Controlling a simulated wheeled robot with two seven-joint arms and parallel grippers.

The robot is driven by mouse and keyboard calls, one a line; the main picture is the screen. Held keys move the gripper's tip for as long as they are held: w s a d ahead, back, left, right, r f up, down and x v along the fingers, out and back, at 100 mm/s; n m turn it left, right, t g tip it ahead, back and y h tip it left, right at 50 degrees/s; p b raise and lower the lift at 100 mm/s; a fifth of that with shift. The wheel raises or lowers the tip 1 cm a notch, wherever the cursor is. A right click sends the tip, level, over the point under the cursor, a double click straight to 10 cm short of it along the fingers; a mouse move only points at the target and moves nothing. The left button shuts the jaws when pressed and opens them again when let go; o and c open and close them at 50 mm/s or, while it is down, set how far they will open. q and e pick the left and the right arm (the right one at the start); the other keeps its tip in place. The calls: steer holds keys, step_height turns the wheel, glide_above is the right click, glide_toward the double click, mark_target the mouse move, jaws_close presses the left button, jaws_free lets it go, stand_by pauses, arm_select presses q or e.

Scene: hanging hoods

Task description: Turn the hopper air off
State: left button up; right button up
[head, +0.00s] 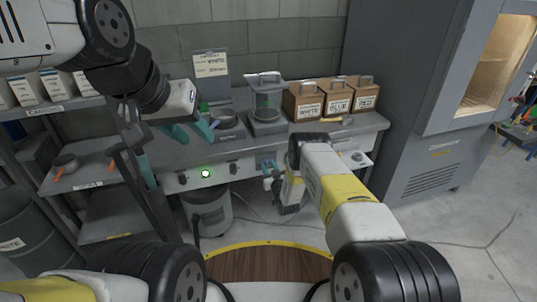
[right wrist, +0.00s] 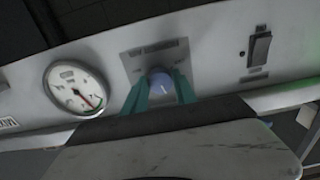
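In the right wrist view a round blue knob (right wrist: 161,84) sits on a grey label plate (right wrist: 155,57) whose lettering is too blurred to read fully. My right gripper (right wrist: 161,92) has its teal fingers on both sides of the knob, close against it. In the head view my right gripper (head: 268,176) is at the front panel of the bench, right of the green light (head: 206,174), and largely covers the knob. My left gripper (head: 190,130) is open above the left part of the bench, its teal fingers apart and nothing visible between them.
A round gauge (right wrist: 76,88) is left of the knob and a dark rocker switch (right wrist: 259,48) right of it. On the bench (head: 340,130) stand a clear container (head: 267,95) and several labelled boxes (head: 305,104). A grey drum (head: 208,212) stands under the bench.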

jaws_close()
steer(key=shift+n, duration=0.3)
steer(key=n, duration=0.4)
steer(key=shift+n, duration=0.3)
steer(key=n, duration=1)
steer(key=shift+n, duration=0.4)
steer(key=n, duration=0.4)
steer(key=shift+d+n, duration=0.1)
steer(key=shift+n, duration=0.3)
